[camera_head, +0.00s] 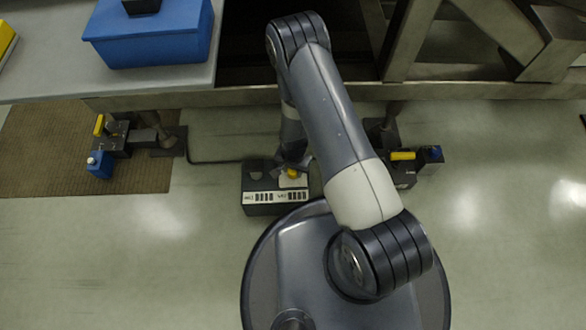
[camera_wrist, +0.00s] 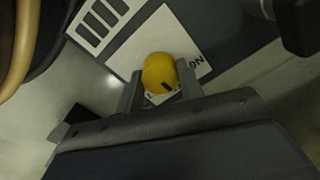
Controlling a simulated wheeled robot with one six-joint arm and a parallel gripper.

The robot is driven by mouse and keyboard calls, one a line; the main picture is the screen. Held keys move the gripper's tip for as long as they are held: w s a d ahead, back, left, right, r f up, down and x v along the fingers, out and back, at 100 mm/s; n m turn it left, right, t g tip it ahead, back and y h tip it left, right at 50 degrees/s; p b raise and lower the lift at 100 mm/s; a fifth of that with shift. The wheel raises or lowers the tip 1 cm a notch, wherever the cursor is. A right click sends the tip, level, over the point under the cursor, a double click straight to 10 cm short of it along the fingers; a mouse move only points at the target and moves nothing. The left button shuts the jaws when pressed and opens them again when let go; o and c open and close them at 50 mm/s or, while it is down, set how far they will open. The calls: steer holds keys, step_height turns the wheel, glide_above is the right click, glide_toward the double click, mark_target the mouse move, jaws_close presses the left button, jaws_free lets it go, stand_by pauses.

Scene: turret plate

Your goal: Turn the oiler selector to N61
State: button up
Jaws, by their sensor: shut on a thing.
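The oiler selector is a yellow knob (camera_wrist: 159,73) with a short dark mark on its lower edge, on a white label plate (camera_wrist: 192,47). In the wrist view my gripper (camera_wrist: 160,86) has a finger on each side of the knob and is shut on it. Part of the lettering, ending in "N" and digits, shows at the plate's right edge; the rest is hidden by the knob and fingers. In the head view the knob (camera_head: 292,173) shows on top of a dark box (camera_head: 262,198), with my gripper over it, partly hidden by my arm.
Floor units with yellow handles stand left (camera_head: 112,140) and right (camera_head: 403,156). A bench (camera_head: 60,80) with a blue box (camera_head: 150,40) is at upper left. A dark round part (camera_wrist: 300,22) sits near the wrist view's upper right.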

steer(key=n+b, duration=0.2)
steer(key=n, duration=0.3)
steer(key=shift+f+n, duration=0.1)
steer(key=shift+n, duration=0.2)
steer(key=n+b, duration=0.2)
steer(key=n, duration=0.3)
steer(key=shift+n, duration=0.4)
steer(key=o, duration=1)
step_height(320, 180, up, 11)
steer(key=p, duration=0.4)
steer(key=shift+f, duration=0.1)
